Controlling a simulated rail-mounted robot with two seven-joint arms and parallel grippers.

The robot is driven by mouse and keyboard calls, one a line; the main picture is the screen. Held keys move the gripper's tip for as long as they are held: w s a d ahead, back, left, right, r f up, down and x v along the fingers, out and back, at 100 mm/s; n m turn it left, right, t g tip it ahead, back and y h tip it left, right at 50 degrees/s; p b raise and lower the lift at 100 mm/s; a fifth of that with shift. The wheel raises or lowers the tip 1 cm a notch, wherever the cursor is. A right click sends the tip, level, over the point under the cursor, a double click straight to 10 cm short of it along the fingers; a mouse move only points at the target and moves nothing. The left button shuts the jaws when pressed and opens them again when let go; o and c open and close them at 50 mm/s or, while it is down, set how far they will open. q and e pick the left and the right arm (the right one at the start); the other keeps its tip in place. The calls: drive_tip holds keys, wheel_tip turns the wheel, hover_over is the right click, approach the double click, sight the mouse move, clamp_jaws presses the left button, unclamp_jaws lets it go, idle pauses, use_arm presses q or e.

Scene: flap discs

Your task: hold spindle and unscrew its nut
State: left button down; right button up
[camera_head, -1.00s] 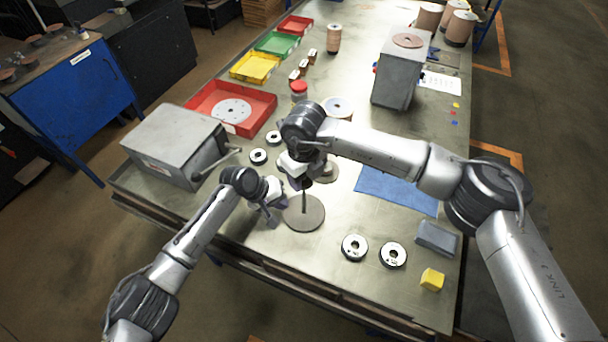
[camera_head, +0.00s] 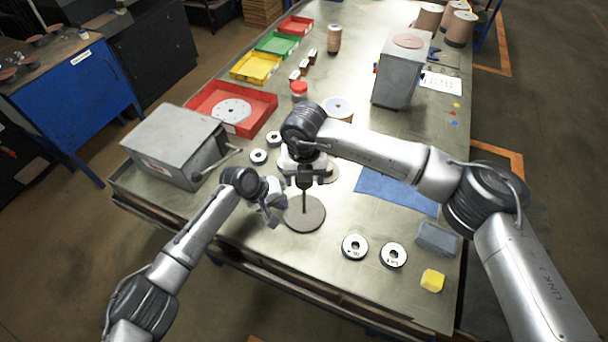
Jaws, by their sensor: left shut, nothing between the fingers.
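The spindle (camera_head: 304,200) is a thin dark upright rod on a round grey-brown base (camera_head: 313,219) near the table's front edge. My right gripper (camera_head: 305,181) points down over the top of the spindle. A dark block shows between its fingers at the rod's top; I cannot make out whether it is the nut or whether the fingers press on it. My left gripper (camera_head: 273,209) is shut and empty, just left of the spindle and apart from the rod, near the left edge of the base.
Two black-and-white rings (camera_head: 393,256) lie right of the base, with a yellow block (camera_head: 432,280) and a grey-blue block (camera_head: 437,238) beyond. A grey machine box (camera_head: 172,143) with a lever stands left. A red tray (camera_head: 258,99) and blue mat (camera_head: 391,192) lie behind.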

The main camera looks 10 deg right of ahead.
drive_tip(key=m, duration=0.5)
drive_tip(key=shift+m, duration=0.3)
drive_tip(key=m, duration=1.5)
drive_tip(key=shift+m, duration=0.3)
drive_tip(key=shift+r, duration=0.1)
drive_tip(key=c, duration=0.7)
drive_tip(key=shift+o, duration=0.2)
drive_tip(key=shift+n, duration=0.6)
use_arm(q)
drive_tip(key=shift+r, duration=2.5)
